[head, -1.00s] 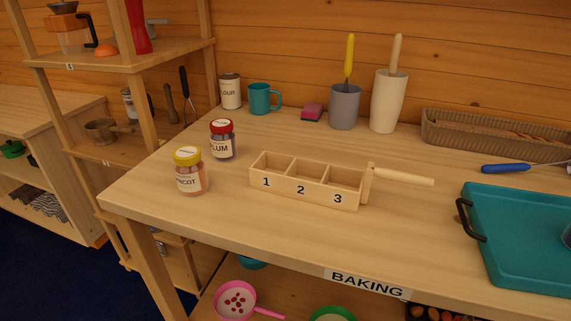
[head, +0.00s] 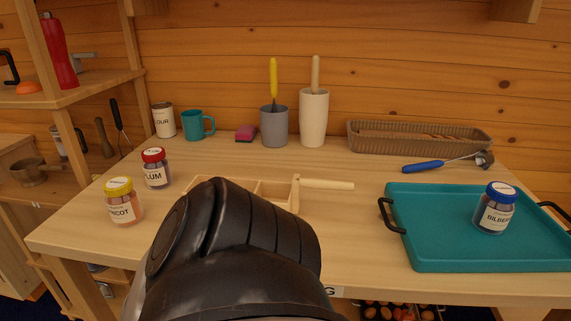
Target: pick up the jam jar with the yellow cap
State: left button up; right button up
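The jam jar with the yellow cap (head: 122,205) stands upright on the table at the left, its label partly reading "ICOT". A red-capped jar labelled plum (head: 155,170) stands just behind it and to its right. A blue-capped jar (head: 494,210) stands on the teal tray (head: 440,254) at the right. A black, rounded part of my own arm rises at the bottom middle, to the right of the yellow-capped jar and apart from it in the picture. No gripper fingers show in this view.
My arm hides most of the wooden three-part box (head: 233,184). Along the back stand a flour tin (head: 163,121), a teal mug (head: 194,126), a grey pot (head: 274,127), a white holder (head: 314,119) and a wicker basket (head: 365,139). The table between box and tray is clear.

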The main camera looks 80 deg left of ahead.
aim_at(123, 202)
jog(key=z, duration=0.1)
jog(key=k, duration=1)
jog(key=u, duration=0.15)
